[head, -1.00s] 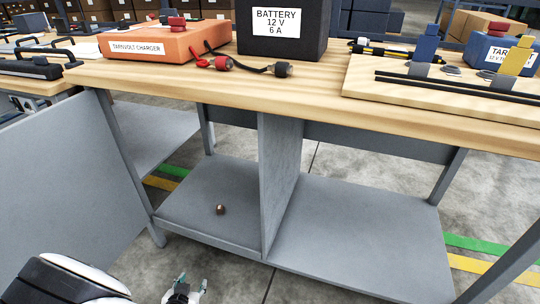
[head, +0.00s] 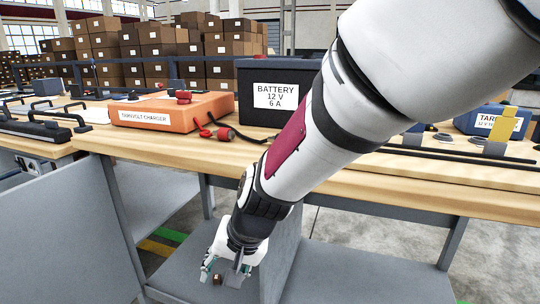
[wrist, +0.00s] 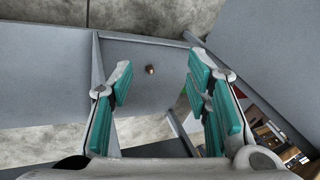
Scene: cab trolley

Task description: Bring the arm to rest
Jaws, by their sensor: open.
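My arm reaches down across the front of the workbench in the head view. My gripper (head: 226,277) is at the left lower compartment, low near its shelf. In the wrist view my gripper (wrist: 158,78) has its teal-padded fingers wide apart with nothing between the pads. A small brown, nut-like piece (head: 217,279) lies on the grey shelf (head: 180,270). In the wrist view the piece (wrist: 150,70) shows beyond the fingertips, in the gap between them, apart from both. The arm hides part of the bench top.
The wooden bench top (head: 350,185) carries an orange charger (head: 172,112), a black battery (head: 285,92) and a blue box (head: 492,121). A grey divider (head: 282,255) stands right of my gripper. A grey panel (head: 55,235) stands at left. Stacked cartons (head: 160,45) are behind.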

